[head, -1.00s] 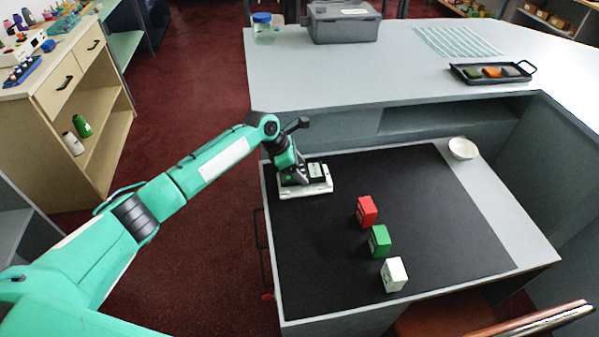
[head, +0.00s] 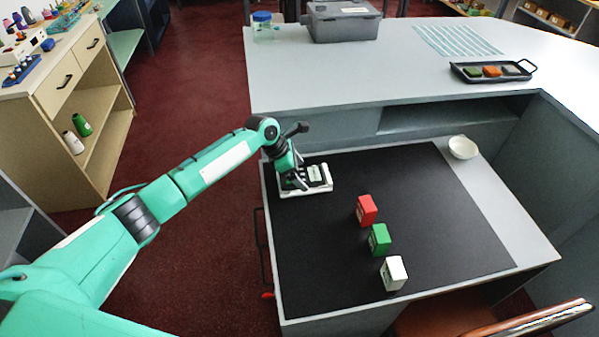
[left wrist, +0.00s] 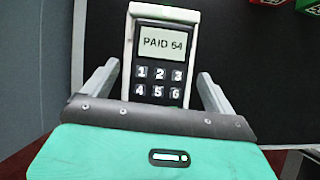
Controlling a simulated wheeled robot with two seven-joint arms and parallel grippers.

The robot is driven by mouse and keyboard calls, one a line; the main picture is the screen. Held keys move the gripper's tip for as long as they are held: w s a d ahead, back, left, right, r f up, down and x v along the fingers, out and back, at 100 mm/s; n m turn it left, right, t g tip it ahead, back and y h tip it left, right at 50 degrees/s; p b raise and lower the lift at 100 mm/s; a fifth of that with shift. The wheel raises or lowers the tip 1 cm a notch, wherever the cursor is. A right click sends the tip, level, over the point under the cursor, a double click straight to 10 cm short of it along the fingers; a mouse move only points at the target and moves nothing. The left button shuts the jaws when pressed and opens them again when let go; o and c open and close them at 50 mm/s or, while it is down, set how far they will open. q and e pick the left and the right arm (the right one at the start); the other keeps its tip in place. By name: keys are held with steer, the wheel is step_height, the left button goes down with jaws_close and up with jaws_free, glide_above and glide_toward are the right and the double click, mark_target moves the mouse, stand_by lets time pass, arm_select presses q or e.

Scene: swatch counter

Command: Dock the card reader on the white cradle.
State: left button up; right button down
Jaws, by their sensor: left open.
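The card reader (head: 319,174) is dark with a pale screen. It lies within the white cradle (head: 308,193) at the black mat's far left corner. In the left wrist view the card reader (left wrist: 160,68) shows "PAID 64" and number keys, with the cradle's white rim (left wrist: 165,11) around its top and sides. My left gripper (head: 297,181) is open at the reader's left end in the head view. In the left wrist view its fingers (left wrist: 155,80) stand apart, one on each side of the reader with gaps. The reader's near end is hidden by the gripper. My right gripper is not in view.
Red (head: 367,210), green (head: 379,239) and white (head: 394,273) boxes stand on the black mat (head: 320,270). A white bowl (head: 463,147) sits at the right. The raised counter (head: 400,85) rises behind. The mat's middle is clear.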

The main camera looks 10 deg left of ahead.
arm_select(q)
steer(key=v, duration=1.1)
steer(key=shift+a+r, duration=0.2)
steer(key=shift+r, duration=0.1)
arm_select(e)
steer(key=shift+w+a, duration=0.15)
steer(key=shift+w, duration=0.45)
arm_select(q)
steer(key=shift+s, duration=0.1)
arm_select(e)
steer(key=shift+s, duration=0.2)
